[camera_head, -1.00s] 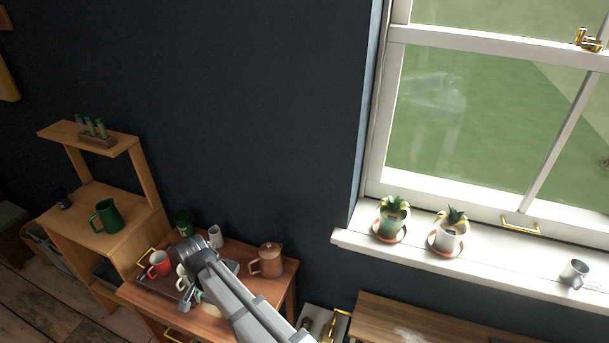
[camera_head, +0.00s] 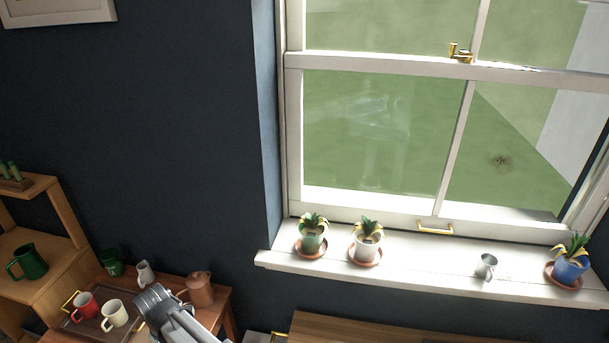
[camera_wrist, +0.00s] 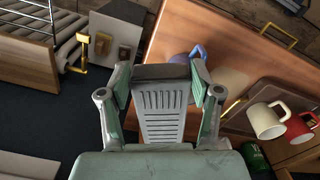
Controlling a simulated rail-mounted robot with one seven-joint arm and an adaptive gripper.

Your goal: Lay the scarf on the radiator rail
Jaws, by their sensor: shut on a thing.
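In the wrist view my gripper (camera_wrist: 162,76) is shut on a grey, block-like thing (camera_wrist: 163,112) with rows of light stripes and a darker top edge. I cannot tell whether it is the scarf. In the head view my arm reaches over the small wooden table, and what it grips is hidden. Pale, rounded ribs (camera_wrist: 76,55), likely part of the radiator, show at the upper left of the wrist view beside a wooden board. They are apart from my gripper.
A cream mug (camera_head: 115,315), a red mug (camera_head: 85,306) and a copper-coloured pot (camera_head: 200,290) crowd the table. A blue object (camera_wrist: 188,53) lies just beyond my fingertips. Potted plants and a metal cup (camera_head: 486,266) stand on the windowsill (camera_head: 425,272). A wooden top (camera_head: 360,328) lies below it.

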